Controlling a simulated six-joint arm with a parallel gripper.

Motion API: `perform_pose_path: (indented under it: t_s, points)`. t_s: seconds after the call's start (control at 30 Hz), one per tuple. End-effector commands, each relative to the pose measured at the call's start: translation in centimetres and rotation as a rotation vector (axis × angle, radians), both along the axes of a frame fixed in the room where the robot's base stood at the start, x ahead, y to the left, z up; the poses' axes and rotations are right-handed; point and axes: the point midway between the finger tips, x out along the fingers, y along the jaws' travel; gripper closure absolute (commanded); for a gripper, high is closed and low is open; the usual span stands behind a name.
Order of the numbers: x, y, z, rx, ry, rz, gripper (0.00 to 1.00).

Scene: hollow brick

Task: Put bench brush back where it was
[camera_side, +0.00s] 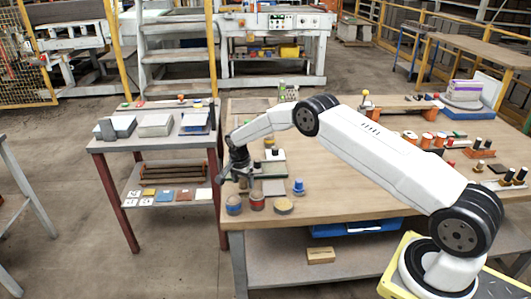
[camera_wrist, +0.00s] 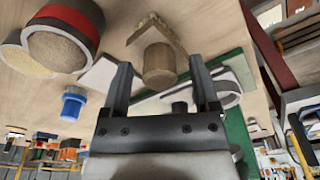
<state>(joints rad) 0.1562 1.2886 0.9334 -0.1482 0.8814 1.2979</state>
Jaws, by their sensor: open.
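My gripper (camera_side: 235,168) is over the left end of the wooden bench, and its fingers (camera_wrist: 161,66) are spread wide in the wrist view. A brown wooden piece (camera_wrist: 160,62) with a round stub and an angled strip shows between the fingertips. It may be the bench brush, but I cannot tell for sure, nor whether the fingers touch it. In the side view my gripper hides that spot.
Near the gripper stand a blue jar (camera_side: 233,205), a red-banded jar (camera_side: 257,202), a tan disc (camera_side: 283,206) and a blue knobbed piece (camera_side: 298,187). A green board (camera_side: 272,169) with a white part lies behind. A side table (camera_side: 150,145) stands left across a gap.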

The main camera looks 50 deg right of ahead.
Motion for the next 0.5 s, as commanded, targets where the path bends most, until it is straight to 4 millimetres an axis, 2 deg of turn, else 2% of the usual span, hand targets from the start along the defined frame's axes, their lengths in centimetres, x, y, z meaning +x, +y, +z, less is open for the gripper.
perform_pose_path:
  t_s: [0.27,0.5]
  points:
    - [0.1,0.1,0.9,-0.001,-0.002,0.0,0.22]
    - [0.0,0.4,3.2,0.0,-0.003,0.0,0.22]
